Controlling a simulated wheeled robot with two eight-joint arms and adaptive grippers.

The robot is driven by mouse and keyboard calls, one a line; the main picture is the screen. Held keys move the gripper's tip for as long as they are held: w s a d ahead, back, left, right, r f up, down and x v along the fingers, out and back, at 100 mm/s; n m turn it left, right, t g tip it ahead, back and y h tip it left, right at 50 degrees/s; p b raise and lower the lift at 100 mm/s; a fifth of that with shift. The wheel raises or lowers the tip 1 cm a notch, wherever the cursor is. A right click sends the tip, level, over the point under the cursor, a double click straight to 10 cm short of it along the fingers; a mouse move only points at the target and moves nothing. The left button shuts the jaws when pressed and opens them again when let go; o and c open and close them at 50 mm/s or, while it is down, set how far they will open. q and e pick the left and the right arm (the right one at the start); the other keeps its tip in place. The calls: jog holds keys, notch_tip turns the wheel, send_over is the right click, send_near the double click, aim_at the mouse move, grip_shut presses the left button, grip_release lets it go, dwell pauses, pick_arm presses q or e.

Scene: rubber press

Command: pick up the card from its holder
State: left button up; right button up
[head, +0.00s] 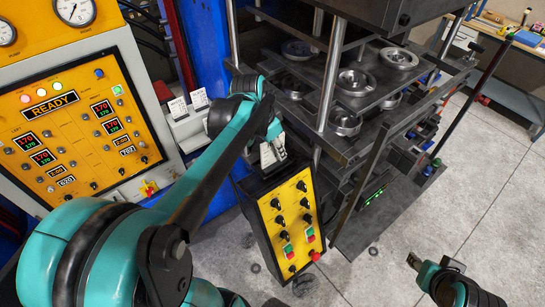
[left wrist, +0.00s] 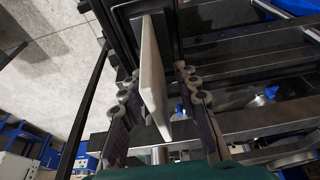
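A pale flat card (left wrist: 153,80) stands nearly edge-on between the fingers of my left gripper (left wrist: 160,92) in the left wrist view. A gap shows on each side of it, so the fingers look open around it. A dark bracket (left wrist: 125,12) is at the card's far end; how the card sits in it is unclear. In the head view my left gripper (head: 268,152) points down just above the yellow control box, with its tips partly hidden by my arm. My right gripper (head: 429,264) is at the lower right, empty over the floor, with its fingers apart.
The yellow control box (head: 292,215) with knobs stands under my left gripper. The press shelves (head: 345,95) with metal moulds are close on the right. Two white cards (head: 199,98) stand by the READY panel (head: 70,130) at the left. Grey floor (head: 470,190) is clear at the right.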

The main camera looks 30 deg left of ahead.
pick_arm(q)
grip_shut()
jog(key=shift+r, duration=0.15)
